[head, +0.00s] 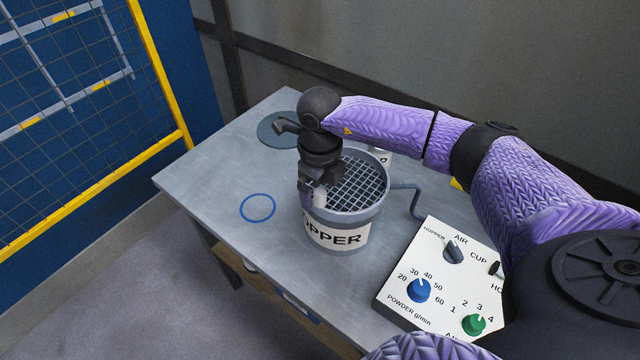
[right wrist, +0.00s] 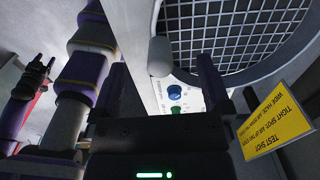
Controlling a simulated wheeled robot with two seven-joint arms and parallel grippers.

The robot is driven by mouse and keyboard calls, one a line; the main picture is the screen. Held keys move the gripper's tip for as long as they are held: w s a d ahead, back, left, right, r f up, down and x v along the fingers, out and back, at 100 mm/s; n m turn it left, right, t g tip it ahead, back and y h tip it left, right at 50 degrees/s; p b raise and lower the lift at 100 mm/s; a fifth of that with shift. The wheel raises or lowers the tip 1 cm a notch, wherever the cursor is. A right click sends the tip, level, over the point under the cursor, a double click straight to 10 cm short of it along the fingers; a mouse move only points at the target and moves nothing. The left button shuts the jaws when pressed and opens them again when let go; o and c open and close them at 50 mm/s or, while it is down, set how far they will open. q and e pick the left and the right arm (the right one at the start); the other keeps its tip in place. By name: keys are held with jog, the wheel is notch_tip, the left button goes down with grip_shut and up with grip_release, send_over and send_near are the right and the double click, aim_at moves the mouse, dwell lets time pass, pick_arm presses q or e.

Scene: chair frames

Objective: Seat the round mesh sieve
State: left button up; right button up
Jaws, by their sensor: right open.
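The round mesh sieve (head: 358,185) lies in the mouth of the grey hopper (head: 350,222), inside its rim. I cannot tell whether it sits fully down all round. In the right wrist view its dark grid (right wrist: 225,35) fills the upper right. A pale rounded knob (right wrist: 160,56) stands at its edge; it also shows in the head view (head: 320,198). My right gripper (head: 312,195) is over the hopper's left rim. It is open, with the knob between and just beyond its fingers. My left gripper (right wrist: 42,64) shows small and dark in the right wrist view; its jaws are unclear.
A white control panel (head: 440,275) with knobs stands right of the hopper, near a bent grey rod (head: 415,200). A blue ring (head: 258,207) and a dark disc (head: 275,130) lie on the grey table (head: 205,180). A yellow label (right wrist: 277,118) shows at lower right.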

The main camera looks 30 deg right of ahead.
notch_tip(320, 180, up, 8)
jog(key=p, duration=0.5)
jog(key=shift+p, duration=0.4)
jog(key=shift+f, duration=0.15)
